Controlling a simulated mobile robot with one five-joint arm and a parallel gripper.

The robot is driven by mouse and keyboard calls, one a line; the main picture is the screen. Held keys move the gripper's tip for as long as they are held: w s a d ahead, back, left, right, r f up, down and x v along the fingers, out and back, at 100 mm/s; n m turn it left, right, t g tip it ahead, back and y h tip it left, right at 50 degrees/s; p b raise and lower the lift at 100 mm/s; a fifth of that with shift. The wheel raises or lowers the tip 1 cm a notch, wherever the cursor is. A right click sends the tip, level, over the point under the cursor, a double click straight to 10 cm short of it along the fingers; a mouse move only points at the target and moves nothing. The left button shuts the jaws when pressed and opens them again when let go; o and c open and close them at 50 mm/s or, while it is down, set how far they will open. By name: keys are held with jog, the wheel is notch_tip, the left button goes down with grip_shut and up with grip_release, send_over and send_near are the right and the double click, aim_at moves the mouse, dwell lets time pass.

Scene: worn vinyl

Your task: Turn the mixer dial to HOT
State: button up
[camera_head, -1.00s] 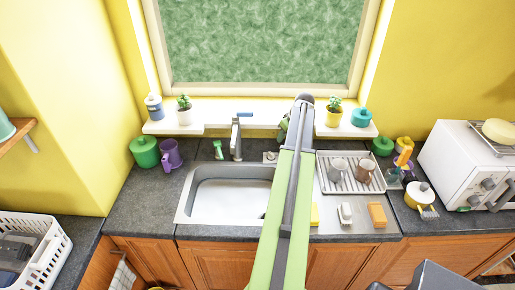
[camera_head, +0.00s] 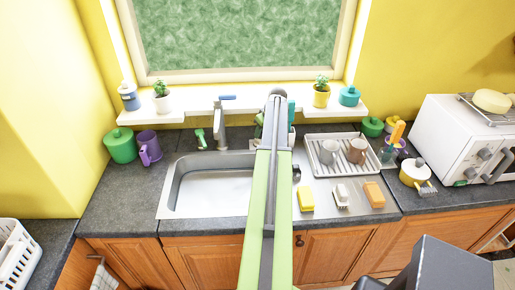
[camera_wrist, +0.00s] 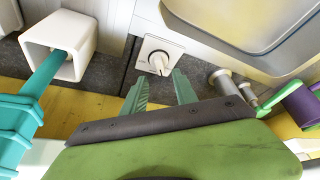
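The mixer dial (camera_wrist: 158,57) is a white square plate with a round white knob and a small pointer, at top centre in the wrist view. My gripper (camera_wrist: 161,74) is open, its two green fingers apart just below the knob in that picture, with nothing between them. I cannot tell whether the fingertips touch the dial. The dial's markings are too small to read. In the head view my arm hides the dial and most of my gripper. The grey tap (camera_head: 220,125) stands behind the sink (camera_head: 215,190), left of my arm; its metal body (camera_wrist: 228,82) is right of the fingers in the wrist view.
A white square holder (camera_wrist: 85,35) with a teal-handled item stands left of the dial in the wrist view. A drying rack (camera_head: 315,140) with two mugs, a yellow sponge (camera_head: 306,198) and a brush (camera_head: 341,196) lie right of my arm. A purple mug (camera_head: 149,147) stands left of the sink.

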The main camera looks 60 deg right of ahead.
aim_at(259, 140)
jog(key=b+x, duration=0.4)
jog(key=x, duration=0.2)
jog(key=shift+f, duration=0.1)
grip_shut()
